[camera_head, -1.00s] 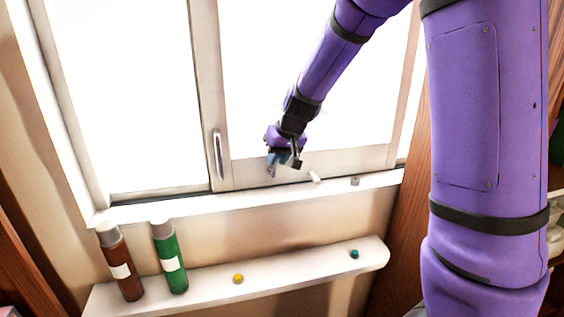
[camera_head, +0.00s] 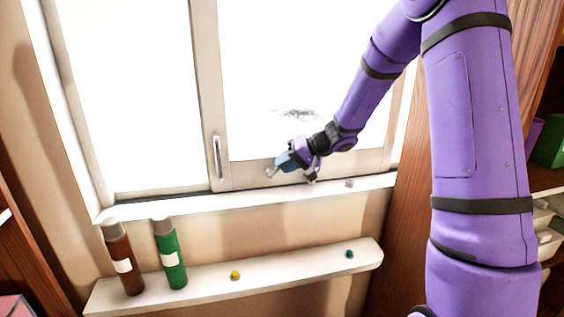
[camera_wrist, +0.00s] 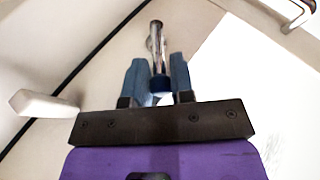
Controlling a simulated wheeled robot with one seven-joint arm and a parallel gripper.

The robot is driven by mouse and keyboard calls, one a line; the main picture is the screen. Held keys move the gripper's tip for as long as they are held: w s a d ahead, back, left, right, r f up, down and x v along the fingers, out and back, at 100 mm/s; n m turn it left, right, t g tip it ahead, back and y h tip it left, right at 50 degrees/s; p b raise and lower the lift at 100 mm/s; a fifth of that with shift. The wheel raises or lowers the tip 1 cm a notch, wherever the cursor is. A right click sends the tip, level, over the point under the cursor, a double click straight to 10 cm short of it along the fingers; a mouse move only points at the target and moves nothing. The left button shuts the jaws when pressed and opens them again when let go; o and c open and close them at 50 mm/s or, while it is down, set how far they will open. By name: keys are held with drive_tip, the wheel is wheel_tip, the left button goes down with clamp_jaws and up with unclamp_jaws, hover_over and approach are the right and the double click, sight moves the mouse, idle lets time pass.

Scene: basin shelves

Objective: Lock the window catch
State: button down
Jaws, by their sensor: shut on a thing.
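The window catch (camera_head: 270,172) is a small metal lever on the lower frame of the right window pane. In the wrist view the catch (camera_wrist: 156,40) runs up from between the blue fingers. My gripper (camera_head: 281,165) reaches it from the right, low in front of the pane. In the wrist view my gripper (camera_wrist: 159,68) has its two fingers on either side of the catch's near end, shut on it. The fingers hide part of that end.
A vertical window handle (camera_head: 217,156) is left of the catch. Below the sill, a white shelf (camera_head: 300,266) holds a brown bottle (camera_head: 122,262), a green bottle (camera_head: 170,256), a yellow knob (camera_head: 235,275) and a teal knob (camera_head: 349,254). A white block (camera_wrist: 45,105) shows in the wrist view.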

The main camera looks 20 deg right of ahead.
drive_tip(key=shift+s+d+f+m+t+y, duration=0.1)
drive_tip(key=shift+d+f+m+t+y, duration=0.2)
drive_tip(key=shift+y, duration=0.4)
drive_tip(key=shift+d+f+m+t+y, duration=0.1)
drive_tip(key=shift+f+m+t+y, duration=0.15)
drive_tip(key=shift+f+y, duration=0.35)
drive_tip(key=c, duration=1)
unclamp_jaws()
drive_tip(key=shift+r, duration=0.1)
drive_tip(key=shift+d, duration=0.1)
drive_tip(key=v, duration=1)
drive_tip(key=shift+s+d, duration=0.2)
drive_tip(key=shift+d, duration=0.1)
